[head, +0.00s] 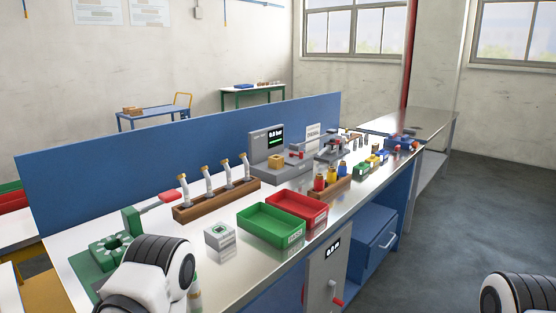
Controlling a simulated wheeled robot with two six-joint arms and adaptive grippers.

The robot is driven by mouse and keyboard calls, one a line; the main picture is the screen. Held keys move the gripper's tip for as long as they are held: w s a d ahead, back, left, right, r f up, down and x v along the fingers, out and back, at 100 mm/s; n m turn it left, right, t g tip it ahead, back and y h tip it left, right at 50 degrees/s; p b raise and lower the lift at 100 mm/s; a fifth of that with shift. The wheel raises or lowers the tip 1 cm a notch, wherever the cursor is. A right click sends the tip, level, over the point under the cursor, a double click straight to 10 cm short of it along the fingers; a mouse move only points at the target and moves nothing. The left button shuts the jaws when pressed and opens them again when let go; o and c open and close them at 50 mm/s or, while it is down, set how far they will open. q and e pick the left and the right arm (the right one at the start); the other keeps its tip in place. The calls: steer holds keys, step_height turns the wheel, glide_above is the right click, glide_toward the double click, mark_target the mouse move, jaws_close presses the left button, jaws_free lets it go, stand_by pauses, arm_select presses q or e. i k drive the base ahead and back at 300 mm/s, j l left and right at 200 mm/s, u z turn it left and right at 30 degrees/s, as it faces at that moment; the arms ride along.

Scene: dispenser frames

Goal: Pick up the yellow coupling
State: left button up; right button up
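A small yellow cylindrical piece (331,177), which looks like the yellow coupling, stands upright in a wooden rack (328,189) on the bench. A red piece (319,183) stands on its left and a blue piece (342,169) on its right in the same rack. A yellow block (275,161) also sits on a grey device with a dark display. Only white and black links of my arms show, at the bottom left and bottom right. Neither gripper shows, and nothing of mine is near the rack.
A green tray (256,240) and a red tray (312,221) stand left of the rack. A wooden holder (188,213) with several upright tools, a white box (219,235) and a green fixture (85,257) are further left. A blue panel (100,182) runs along the back.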

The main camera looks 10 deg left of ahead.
mark_target(331, 174)
steer(key=i+l, duration=1.2)
steer(key=i, duration=0.1)
